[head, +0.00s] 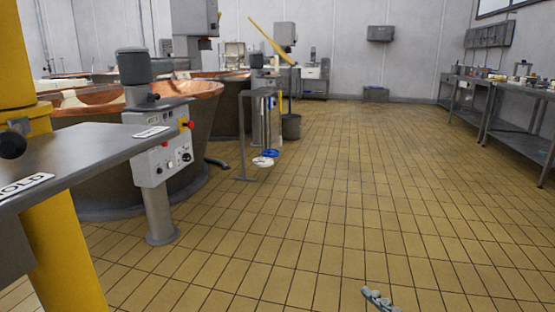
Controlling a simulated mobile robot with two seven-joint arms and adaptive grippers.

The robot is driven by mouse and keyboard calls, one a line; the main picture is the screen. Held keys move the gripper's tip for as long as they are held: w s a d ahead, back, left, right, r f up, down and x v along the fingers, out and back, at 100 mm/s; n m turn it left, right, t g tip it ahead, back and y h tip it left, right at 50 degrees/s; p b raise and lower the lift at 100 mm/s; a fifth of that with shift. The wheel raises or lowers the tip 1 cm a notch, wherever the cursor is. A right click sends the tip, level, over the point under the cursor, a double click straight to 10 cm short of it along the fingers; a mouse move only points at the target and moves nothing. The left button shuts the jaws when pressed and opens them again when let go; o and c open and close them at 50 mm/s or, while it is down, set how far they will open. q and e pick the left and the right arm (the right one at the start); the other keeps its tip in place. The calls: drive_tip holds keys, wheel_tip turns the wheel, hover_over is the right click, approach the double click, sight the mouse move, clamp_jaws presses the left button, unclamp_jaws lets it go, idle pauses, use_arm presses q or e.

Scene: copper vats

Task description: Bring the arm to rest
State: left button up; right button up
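A small grey jointed piece, which looks like part of my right gripper (379,299), shows at the bottom edge of the head view, right of centre. The rest of it is cut off by the frame, so I cannot tell whether it is open or shut. No object shows in it. It appears over bare tiled floor, apart from the furniture. My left gripper and arm are not in view.
A grey tabletop (90,160) and a yellow post (62,245) stand close at left. Behind them are a copper vat (190,95) and a control box on a pedestal (160,150). Workbenches (480,95) line the right wall. The tiled floor (340,180) between is clear.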

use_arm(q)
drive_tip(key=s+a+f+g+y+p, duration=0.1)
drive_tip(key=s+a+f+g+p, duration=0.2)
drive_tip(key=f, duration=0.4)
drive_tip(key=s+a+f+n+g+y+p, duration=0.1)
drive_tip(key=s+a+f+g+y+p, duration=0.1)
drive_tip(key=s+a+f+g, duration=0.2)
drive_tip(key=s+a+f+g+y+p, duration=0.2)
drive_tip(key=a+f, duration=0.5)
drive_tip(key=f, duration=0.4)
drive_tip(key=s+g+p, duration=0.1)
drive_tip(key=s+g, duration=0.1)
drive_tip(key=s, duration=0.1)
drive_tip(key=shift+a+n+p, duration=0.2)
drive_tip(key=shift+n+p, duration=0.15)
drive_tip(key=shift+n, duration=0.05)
use_arm(e)
drive_tip(key=s+d+f+m+g+h, duration=0.2)
drive_tip(key=s+d+f+g, duration=0.2)
drive_tip(key=f, duration=0.4)
drive_tip(key=s+d+f+m+g+h, duration=0.3)
drive_tip(key=s+d+f+g, duration=0.1)
drive_tip(key=f, duration=0.4)
drive_tip(key=s+d+f+m+g+h, duration=0.2)
drive_tip(key=s+d+f, duration=0.3)
drive_tip(key=f, duration=0.3)
drive_tip(key=shift+s+d+m+g, duration=0.3)
drive_tip(key=shift+s+m+g, duration=0.1)
drive_tip(key=shift+s+g, duration=0.4)
